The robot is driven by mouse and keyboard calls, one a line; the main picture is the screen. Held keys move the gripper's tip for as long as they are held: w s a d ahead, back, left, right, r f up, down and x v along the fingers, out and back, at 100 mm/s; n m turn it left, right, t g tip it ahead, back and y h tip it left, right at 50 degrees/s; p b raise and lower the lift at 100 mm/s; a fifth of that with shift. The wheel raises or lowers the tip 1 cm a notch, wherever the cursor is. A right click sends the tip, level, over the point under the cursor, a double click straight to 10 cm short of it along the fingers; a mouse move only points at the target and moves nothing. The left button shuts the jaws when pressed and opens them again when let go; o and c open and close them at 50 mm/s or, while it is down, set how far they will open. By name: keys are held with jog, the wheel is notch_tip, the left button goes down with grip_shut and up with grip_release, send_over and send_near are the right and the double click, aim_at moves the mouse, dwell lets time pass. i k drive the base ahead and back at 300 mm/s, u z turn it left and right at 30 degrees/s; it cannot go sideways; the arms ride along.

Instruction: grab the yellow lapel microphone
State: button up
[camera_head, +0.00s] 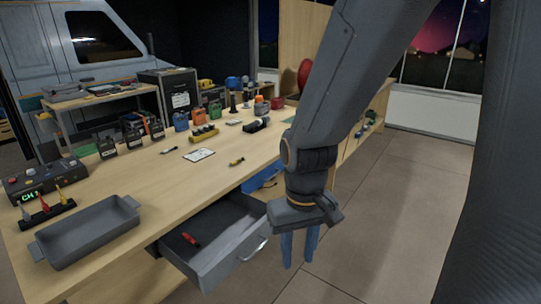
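A small yellow-and-black object (237,161) lies on the wooden workbench (130,180) near its front edge; it may be the yellow lapel microphone, but it is too small to be sure. A yellow upright piece (60,192) also stands in a black holder (46,213) at the bench's left end, beside a red and an orange one. My gripper (299,263) hangs in front of the bench, right of the open drawer, apart from both yellow things. Its two blue fingers point down, spread with a gap, and nothing shows between them.
A grey drawer (222,262) stands open below the bench front with a red object (190,239) inside. A grey tray (88,232) sits at the bench's left. A white card (199,154) and several containers fill the back. Floor (390,230) to the right is clear.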

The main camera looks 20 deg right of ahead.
aim_at(236, 161)
jog(key=z, duration=0.25)
jog(key=i, duration=1.3)
jog(key=u, duration=3.25)
jog(key=k, duration=1.5)
jog(key=z, duration=1.4)
jog(key=i, duration=0.7)
